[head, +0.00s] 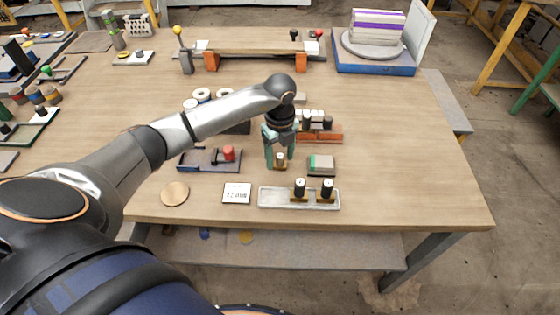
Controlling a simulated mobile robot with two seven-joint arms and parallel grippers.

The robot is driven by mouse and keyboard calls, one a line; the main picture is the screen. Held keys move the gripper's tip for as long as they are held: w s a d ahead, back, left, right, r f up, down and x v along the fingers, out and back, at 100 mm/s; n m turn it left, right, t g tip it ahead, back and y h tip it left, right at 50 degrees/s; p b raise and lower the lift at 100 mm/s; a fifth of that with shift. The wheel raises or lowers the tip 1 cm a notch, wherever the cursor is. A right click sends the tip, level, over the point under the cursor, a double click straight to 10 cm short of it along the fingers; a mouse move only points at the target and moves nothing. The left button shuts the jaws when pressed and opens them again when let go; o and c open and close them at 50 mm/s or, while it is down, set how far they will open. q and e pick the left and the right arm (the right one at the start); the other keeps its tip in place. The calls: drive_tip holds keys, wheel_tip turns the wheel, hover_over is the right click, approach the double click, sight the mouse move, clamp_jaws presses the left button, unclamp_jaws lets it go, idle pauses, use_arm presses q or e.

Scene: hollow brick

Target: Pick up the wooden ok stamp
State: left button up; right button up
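My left gripper (280,158) comes down from above over the middle of the table. Its two teal fingers stand apart, one on each side of a small wooden stamp (280,167) with a pale-topped handle. The stamp appears upright on the table, partly hidden by the fingers. My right gripper is not in view.
A white date card (237,193), a round wooden disc (175,194) and a dark base with a red knob (228,154) lie to the left. The table's right side is clear.

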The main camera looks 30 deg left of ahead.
use_arm(q)
clamp_jaws()
drive_tip(key=shift+r, duration=0.15)
idle(0.6)
drive_tip(key=shift+w+r, duration=0.1)
drive_tip(key=shift+r, duration=0.5)
drive_tip(key=s+d+r, duration=0.8)
drive_tip(key=s+r, duration=0.3)
drive_tip(key=shift+s+r+b, duration=0.3)
drive_tip(key=shift+s+b, duration=0.05)
